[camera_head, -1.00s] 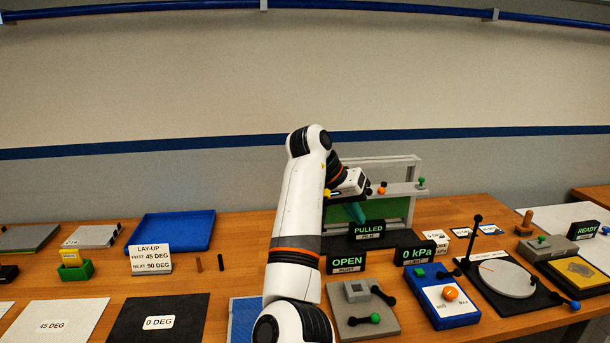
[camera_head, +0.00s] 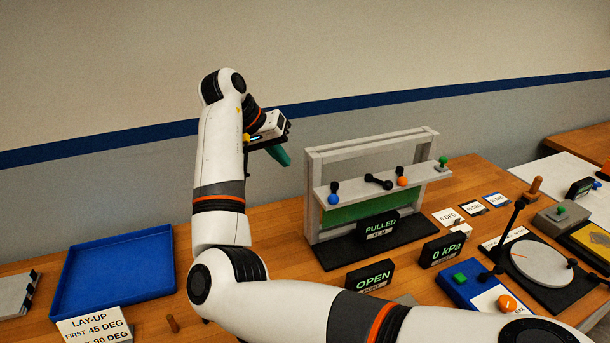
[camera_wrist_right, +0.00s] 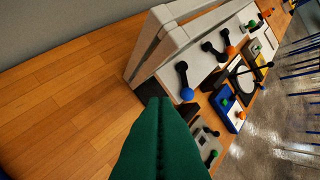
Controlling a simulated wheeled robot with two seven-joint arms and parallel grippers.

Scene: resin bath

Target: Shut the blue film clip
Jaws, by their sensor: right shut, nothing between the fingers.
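The blue film clip (camera_head: 333,197) is a blue ball on a short black lever, at the left end of the grey ledge (camera_head: 360,190) on the film frame. Its black end sits above the blue ball in the head view. It also shows in the wrist view (camera_wrist_right: 187,94), just beyond the fingertips. My right gripper (camera_head: 283,158) has teal fingers pressed together and is empty. It hangs in the air left of the frame and higher than the clip, apart from it. In the wrist view the shut fingers (camera_wrist_right: 163,105) point toward the frame. My left gripper is out of view.
An orange-knobbed lever (camera_head: 402,181), a black bar (camera_head: 378,181) and a green knob (camera_head: 443,161) share the ledge. The PULLED FILM sign (camera_head: 379,227) stands in front. A blue tray (camera_head: 115,275) lies left.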

